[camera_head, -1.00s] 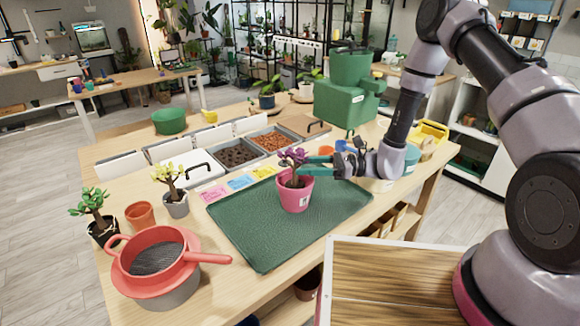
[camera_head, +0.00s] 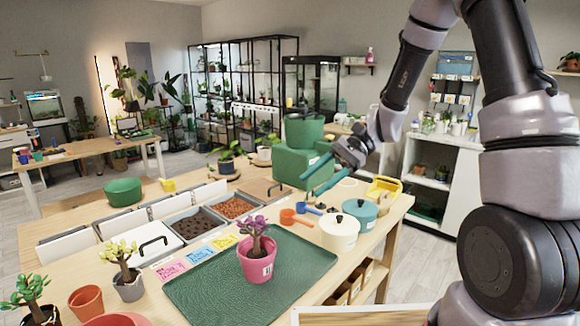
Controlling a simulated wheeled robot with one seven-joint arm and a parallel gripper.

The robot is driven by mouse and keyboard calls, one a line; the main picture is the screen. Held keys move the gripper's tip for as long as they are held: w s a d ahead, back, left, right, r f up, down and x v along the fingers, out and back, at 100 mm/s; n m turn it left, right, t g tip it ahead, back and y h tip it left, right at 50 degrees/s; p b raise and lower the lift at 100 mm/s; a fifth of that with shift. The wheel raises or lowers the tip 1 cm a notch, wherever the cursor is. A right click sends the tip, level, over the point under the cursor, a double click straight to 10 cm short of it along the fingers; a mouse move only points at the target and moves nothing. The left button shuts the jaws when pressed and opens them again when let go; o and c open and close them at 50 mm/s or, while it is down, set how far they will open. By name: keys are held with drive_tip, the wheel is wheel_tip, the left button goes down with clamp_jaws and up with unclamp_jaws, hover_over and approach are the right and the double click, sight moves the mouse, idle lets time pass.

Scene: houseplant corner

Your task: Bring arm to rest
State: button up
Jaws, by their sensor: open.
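My gripper (camera_head: 320,182) is raised above the back right of the workbench, in front of the green box. Its two teal fingers are spread apart with nothing between them. My arm bends up and over from the right side of the view. A pink pot (camera_head: 257,262) with a purple-leaved plant (camera_head: 254,232) stands upright on the green tray (camera_head: 207,284). The gripper is well apart from the pot, above and to its right.
Behind the tray are bins of dark soil (camera_head: 193,224) and orange pellets (camera_head: 234,206). A cream lidded pot (camera_head: 340,232) and a teal lidded pot (camera_head: 357,214) stand at the right. A green box (camera_head: 294,167) is behind my gripper. The tray's right part is bare.

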drive_tip(key=s+d+r+n+t+h, duration=0.2)
drive_tip(key=s+d+r+t+h, duration=0.2)
drive_tip(key=d+r, duration=0.5)
drive_tip(key=s+d+r+n+t+h, duration=0.1)
drive_tip(key=s+d+r+t+h, duration=0.3)
drive_tip(key=s+d+r+t, duration=0.2)
drive_tip(key=d+r+t, duration=0.2)
drive_tip(key=d+r, duration=0.1)
drive_tip(key=r, duration=0.1)
drive_tip(key=shift+s+d+r+n+h, duration=0.2)
drive_tip(key=shift+d+n+h, duration=0.1)
drive_tip(key=shift+n, duration=0.1)
